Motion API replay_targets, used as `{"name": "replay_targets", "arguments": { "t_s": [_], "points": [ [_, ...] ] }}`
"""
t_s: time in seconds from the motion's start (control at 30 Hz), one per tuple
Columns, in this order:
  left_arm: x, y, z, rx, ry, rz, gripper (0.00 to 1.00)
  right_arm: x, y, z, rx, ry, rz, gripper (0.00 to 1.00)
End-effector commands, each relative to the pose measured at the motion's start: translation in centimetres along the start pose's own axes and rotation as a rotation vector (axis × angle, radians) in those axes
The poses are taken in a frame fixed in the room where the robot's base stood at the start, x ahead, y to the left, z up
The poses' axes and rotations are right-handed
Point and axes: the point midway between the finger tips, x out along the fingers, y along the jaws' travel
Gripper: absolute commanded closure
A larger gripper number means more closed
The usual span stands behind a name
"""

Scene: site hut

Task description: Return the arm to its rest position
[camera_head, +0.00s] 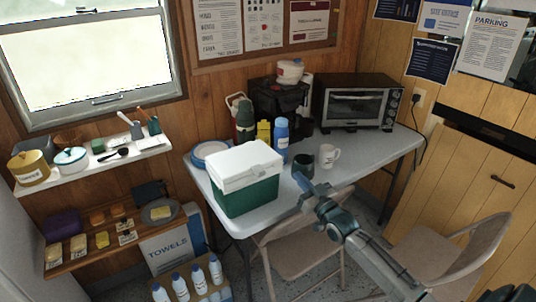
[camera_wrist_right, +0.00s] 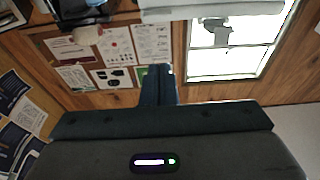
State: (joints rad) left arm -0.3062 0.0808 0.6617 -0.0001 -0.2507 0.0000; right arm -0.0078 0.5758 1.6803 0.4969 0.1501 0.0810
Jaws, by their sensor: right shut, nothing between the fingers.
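My right arm (camera_head: 375,258) reaches in from the lower right of the head view. Its gripper (camera_head: 303,184) is raised in front of the table's front edge, below the dark mug in the picture. In the right wrist view the fingers (camera_wrist_right: 158,85) are together, with nothing between them. My left gripper is in neither view.
The table (camera_head: 260,218) bears a green-and-white cooler (camera_head: 248,192), a blue bottle (camera_head: 281,140), a dark mug (camera_head: 303,161), a white mug (camera_head: 329,156) and a toaster oven (camera_head: 358,103). Folding chairs (camera_head: 300,250) (camera_head: 455,250) stand in front. Loaded shelves (camera_head: 85,170) are at left.

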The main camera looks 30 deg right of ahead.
Motion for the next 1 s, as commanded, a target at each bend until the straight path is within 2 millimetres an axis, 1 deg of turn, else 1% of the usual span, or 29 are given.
{"name": "replay_targets", "arguments": {
  "t_s": [0.17, 0.23, 0.27, 0.37, 0.47, 0.5, 0.57, 0.6, 0.67, 0.7, 0.77, 0.8, 0.9, 1.0],
  "points": [
    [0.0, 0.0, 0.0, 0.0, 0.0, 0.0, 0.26, -0.1, -0.1, 0.1, 0.0, -0.002, 0.0, 1.0],
    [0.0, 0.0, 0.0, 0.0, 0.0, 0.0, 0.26, -0.4, -0.6, 0.6, 0.001, -0.023, -0.004, 1.0],
    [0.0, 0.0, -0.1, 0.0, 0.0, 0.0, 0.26, -0.7, -1.1, 1.0, 0.002, -0.043, -0.007, 1.0],
    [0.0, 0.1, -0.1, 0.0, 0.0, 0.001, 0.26, -2.4, -3.7, 3.1, 0.0, -0.153, -0.023, 1.0],
    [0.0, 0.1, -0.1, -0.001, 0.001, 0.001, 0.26, -5.6, -7.4, 6.0, -0.009, -0.327, -0.043, 1.0],
    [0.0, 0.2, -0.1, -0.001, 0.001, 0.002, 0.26, -7.2, -8.9, 7.0, -0.017, -0.404, -0.05, 1.0],
    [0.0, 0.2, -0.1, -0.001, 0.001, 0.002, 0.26, -9.8, -10.9, 8.3, -0.029, -0.517, -0.056, 1.0],
    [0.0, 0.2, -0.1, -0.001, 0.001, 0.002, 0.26, -11.7, -12.1, 9.0, -0.037, -0.593, -0.058, 1.0],
    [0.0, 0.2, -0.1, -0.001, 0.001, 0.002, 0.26, -14.6, -13.7, 9.8, -0.049, -0.704, -0.058, 1.0],
    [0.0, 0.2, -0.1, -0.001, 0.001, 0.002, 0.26, -16.6, -14.7, 10.2, -0.057, -0.779, -0.055, 1.0],
    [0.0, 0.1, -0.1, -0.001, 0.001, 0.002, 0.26, -19.5, -15.8, 10.4, -0.067, -0.884, -0.048, 1.0],
    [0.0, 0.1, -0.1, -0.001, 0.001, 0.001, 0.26, -21.3, -16.4, 10.4, -0.074, -0.947, -0.042, 1.0],
    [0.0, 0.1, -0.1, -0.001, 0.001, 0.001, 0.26, -25.0, -17.4, 10.1, -0.086, -1.074, -0.027, 1.0],
    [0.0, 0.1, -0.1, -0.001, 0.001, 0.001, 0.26, -27.9, -18.0, 9.6, -0.091, -1.172, -0.011, 1.0]
  ]
}}
